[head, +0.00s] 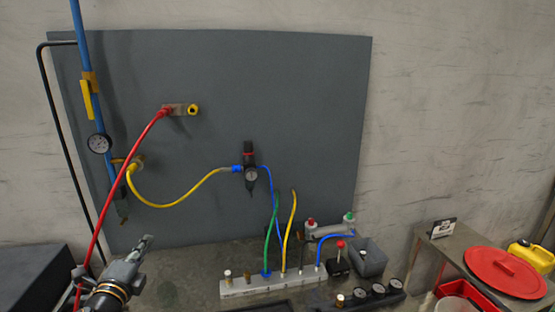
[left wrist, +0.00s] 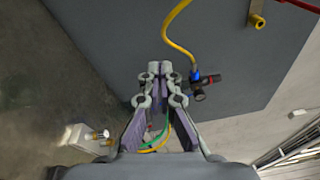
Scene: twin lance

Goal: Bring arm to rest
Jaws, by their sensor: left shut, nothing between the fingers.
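My left gripper (head: 146,241) is at the lower left of the head view, in front of the grey panel (head: 300,110) and apart from what is mounted on it. In the left wrist view its two fingers meet at the tips (left wrist: 160,68), shut with nothing between them. The rest of my left arm runs out of the bottom of the head view. My right gripper does not show in either view.
A red hose (head: 114,192) hangs down just left of my left gripper. A yellow hose (head: 165,205) runs to a black regulator (head: 250,172). A white manifold (head: 272,285) with coloured tubes stands to the right. A red lid (head: 502,271) lies on the right-hand table.

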